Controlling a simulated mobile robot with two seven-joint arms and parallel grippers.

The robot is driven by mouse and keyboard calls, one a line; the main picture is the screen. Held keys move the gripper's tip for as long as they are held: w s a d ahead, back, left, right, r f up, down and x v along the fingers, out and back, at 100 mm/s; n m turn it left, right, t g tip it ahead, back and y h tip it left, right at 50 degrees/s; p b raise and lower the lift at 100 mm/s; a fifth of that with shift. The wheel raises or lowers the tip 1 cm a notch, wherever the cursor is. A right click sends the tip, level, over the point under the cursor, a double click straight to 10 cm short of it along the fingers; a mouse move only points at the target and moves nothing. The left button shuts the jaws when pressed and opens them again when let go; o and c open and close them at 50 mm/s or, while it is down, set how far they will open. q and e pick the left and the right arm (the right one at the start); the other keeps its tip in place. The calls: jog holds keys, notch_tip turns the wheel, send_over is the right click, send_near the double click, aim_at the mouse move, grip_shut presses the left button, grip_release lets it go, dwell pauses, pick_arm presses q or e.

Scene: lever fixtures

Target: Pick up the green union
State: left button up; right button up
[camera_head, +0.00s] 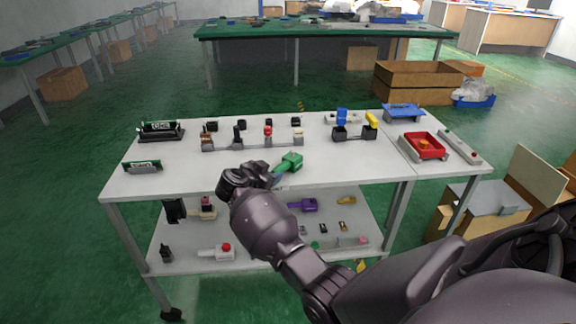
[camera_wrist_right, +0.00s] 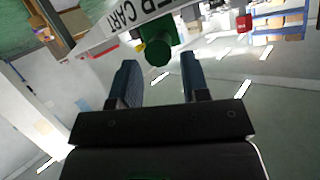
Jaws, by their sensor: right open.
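The green union (camera_head: 291,161) lies on the white top of the cart, near its front edge and about mid-length. In the right wrist view its round green end (camera_wrist_right: 158,52) faces me, framed between and just beyond the fingertips. My right gripper (camera_head: 277,171) is open at the front edge of the top, close to the union on its left side. Its two dark blue fingers (camera_wrist_right: 158,72) are apart with nothing between them. I cannot tell whether a finger touches the union. My left gripper is not in view.
A row of lever fixtures (camera_head: 252,146) stands behind the union. A fixture with blue and yellow levers (camera_head: 354,132) is further right, and a red tray (camera_head: 423,147) beyond it. A lower shelf (camera_head: 185,238) holds more parts. The top left of the union is mostly bare.

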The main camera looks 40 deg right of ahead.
aim_at(275, 171)
jog(key=b+x, duration=0.1)
jog(key=x, duration=0.3)
jog(key=shift+f, duration=0.1)
jog(key=shift+d, duration=0.2)
jog(key=shift+w+d, duration=0.1)
jog(key=shift+d, duration=0.05)
jog(key=c, duration=0.7)
jog(key=shift+r, duration=0.2)
